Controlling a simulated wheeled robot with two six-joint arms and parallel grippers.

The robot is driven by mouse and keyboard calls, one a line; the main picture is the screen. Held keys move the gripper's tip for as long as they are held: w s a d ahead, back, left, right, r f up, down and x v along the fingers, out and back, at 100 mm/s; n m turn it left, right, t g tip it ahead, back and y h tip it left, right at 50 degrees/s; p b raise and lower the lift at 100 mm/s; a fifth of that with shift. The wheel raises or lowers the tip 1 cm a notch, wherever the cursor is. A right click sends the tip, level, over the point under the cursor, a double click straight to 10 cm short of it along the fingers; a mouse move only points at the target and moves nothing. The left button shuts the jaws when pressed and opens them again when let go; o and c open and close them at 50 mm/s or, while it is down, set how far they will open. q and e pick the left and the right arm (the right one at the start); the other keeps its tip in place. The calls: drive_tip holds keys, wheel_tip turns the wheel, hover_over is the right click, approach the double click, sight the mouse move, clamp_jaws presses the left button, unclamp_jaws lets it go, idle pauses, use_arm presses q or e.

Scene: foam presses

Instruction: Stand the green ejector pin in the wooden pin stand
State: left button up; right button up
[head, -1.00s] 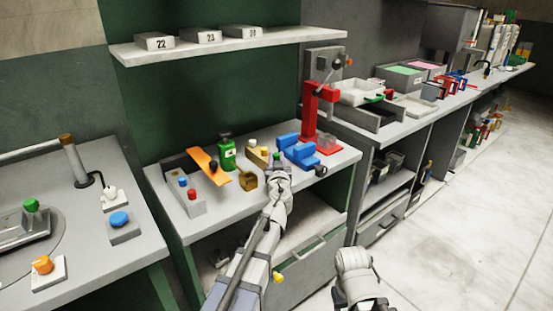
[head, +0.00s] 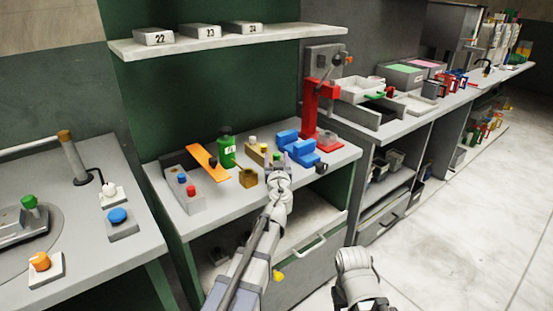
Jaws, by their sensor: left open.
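The small green ejector pin (head: 276,156) shows only in part, just beyond my left gripper, on the grey bench. My left gripper (head: 277,164) is open, with its fingers pointing away from me at the pin. I cannot tell whether the pin lies between the fingers or just behind them. The wooden pin stand (head: 248,178), a small brown block, sits on the bench just left of my left gripper, apart from it. My right arm shows at the bottom, but its gripper is not visible.
A green bottle (head: 227,150), an orange strip (head: 207,162) and a grey block with blue and red knobs (head: 190,196) are to the left.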

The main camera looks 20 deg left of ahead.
use_arm(q)
drive_tip(key=shift+s, duration=0.1)
drive_tip(key=v, duration=0.7)
drive_tip(key=shift+s+d, duration=0.15)
drive_tip(key=shift+s, duration=0.2)
drive_tip(key=shift+w, duration=0.1)
